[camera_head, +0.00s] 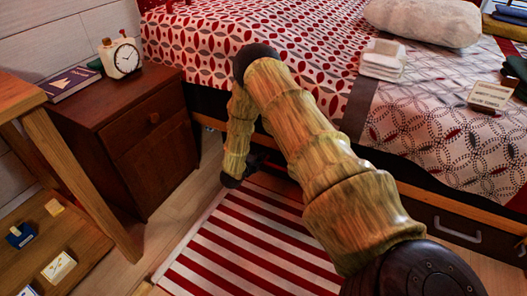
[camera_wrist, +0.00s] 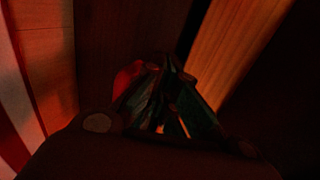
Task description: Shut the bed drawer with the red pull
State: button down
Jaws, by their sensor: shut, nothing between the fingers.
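In the wrist view my gripper (camera_wrist: 168,70) is shut and empty, its fingertips close to a dark panel (camera_wrist: 125,30). A red rounded piece (camera_wrist: 126,76), likely the red pull, shows just left of the fingers, partly hidden by them; I cannot tell whether they touch. In the head view my gripper (camera_head: 262,160) is low beside the bed, mostly hidden by my own arm. The bed (camera_head: 310,40) has a dark base; my arm covers the part where the red-pull drawer would show. I cannot tell how far that drawer stands out.
Another bed drawer with a grey handle (camera_head: 457,230) is at the lower right. A brown nightstand (camera_head: 150,160) with a clock (camera_head: 121,57) and book (camera_head: 69,84) stands left of my arm. A wooden table (camera_head: 75,170) is further left. A striped rug (camera_head: 240,245) covers the floor.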

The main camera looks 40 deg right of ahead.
jog(key=p+v, duration=0.4)
jog(key=v, duration=0.6)
jog(key=s+a+f+n+y, duration=0.4)
jog(key=s+a+n, duration=0.4)
jog(key=n, duration=0.1)
jog(key=s+a+f+n+y, duration=0.4)
jog(key=s+a+n+y, duration=0.1)
jog(key=s+a+n, duration=0.25)
jog(key=s+a+r+n+g+y, duration=0.25)
jog(key=s+a+n, duration=0.35)
jog(key=s, duration=0.7)
jog(key=s+a+r+n+g+y, duration=0.1)
jog(key=s+a+n+g+y, duration=0.2)
jog(key=s+n, duration=0.85)
notch_tip(320, 180, up, 37)
jog(key=s+m+h+p, duration=0.1)
jog(key=m+p, duration=0.2)
jog(key=p, duration=3.5)
jog(key=shift+s+r, duration=0.25)
jog(key=shift+s, duration=0.15)
jog(key=shift+d, duration=0.1)
